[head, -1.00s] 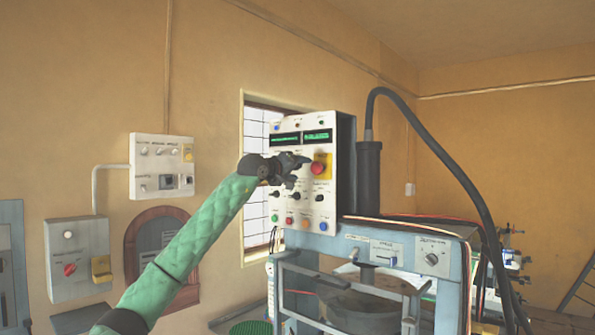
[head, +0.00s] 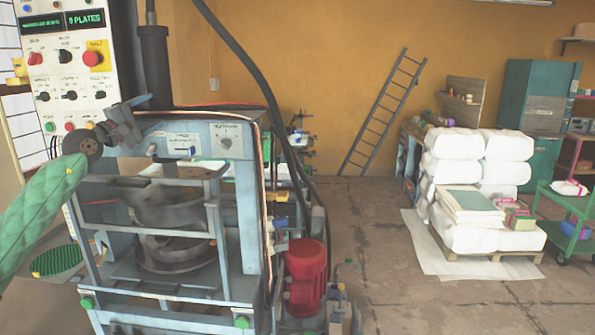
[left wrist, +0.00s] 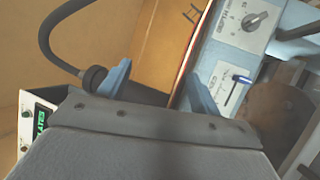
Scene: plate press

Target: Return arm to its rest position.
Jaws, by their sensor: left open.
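My left arm, in a green quilted sleeve, comes in from the left edge of the head view. Its dark gripper (head: 124,124) is open and empty in front of the press, by the lower right corner of the control panel (head: 72,72). In the left wrist view the two blue-grey fingertips (left wrist: 160,86) stand apart with nothing between them. The press (head: 245,195) has a blue-grey frame with a round dark plate unit (head: 175,250) inside it. My right gripper is not in view.
A black hose (head: 240,62) arcs down the right of the press to near a red motor (head: 305,278). White sacks (head: 455,144) on a pallet, a green cart (head: 570,222) and a leaning ladder (head: 383,112) are farther right. Floor between motor and pallet is clear.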

